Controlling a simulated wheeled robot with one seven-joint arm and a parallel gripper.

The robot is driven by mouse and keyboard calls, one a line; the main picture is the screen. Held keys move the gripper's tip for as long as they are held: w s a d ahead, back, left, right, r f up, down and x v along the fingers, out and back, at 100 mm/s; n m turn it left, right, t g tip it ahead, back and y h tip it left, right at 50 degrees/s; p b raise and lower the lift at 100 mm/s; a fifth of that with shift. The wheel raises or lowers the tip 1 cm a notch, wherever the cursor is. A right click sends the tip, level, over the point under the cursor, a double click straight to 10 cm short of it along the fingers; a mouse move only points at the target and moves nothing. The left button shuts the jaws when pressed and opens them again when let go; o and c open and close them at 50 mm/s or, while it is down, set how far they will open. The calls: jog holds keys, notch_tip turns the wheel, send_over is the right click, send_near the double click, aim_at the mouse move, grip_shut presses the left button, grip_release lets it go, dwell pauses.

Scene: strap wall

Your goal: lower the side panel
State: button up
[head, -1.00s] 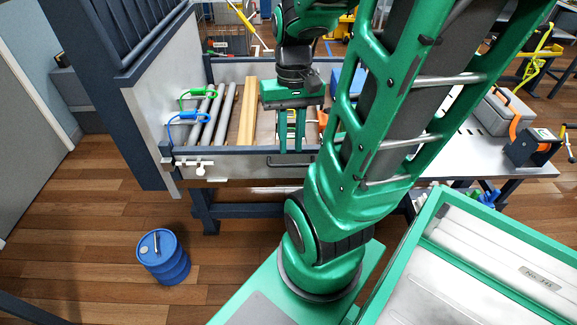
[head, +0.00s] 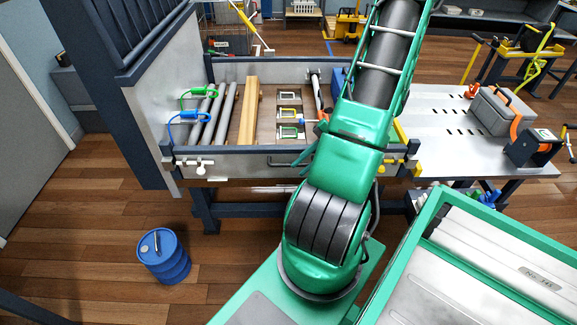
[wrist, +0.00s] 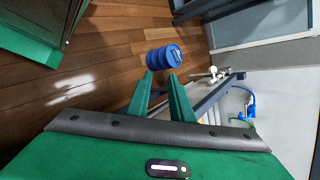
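The side panel (head: 237,166) is the pale front wall of the bench-top bed, with a dark top rim and a dark bar handle (head: 284,162). It stands upright. A white latch (head: 198,166) sits at its left end; the latch also shows in the wrist view (wrist: 213,74). Another latch with a yellow part (head: 415,168) is at the right end, partly behind my arm. My gripper (wrist: 161,77) has its two green fingers apart with nothing between them. In the head view it is largely hidden by my arm, near the panel's right half.
The bed holds grey pipes (head: 208,113), a wooden beam (head: 248,110) and small framed parts (head: 289,115). Green (head: 199,92) and blue (head: 190,116) straps hang at the left wall. A blue barrel (head: 163,257) stands on the floor.

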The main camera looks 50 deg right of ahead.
jog(key=shift+s+d+f+m+t+h, duration=1)
jog(key=shift+d+f+m+t, duration=2.1)
jog(key=shift+t, duration=1.6)
jog(key=x, duration=1)
jog(key=shift+w+d+r, duration=0.1)
jog(key=shift+w+d, duration=0.1)
jog(key=shift+d, duration=0.15)
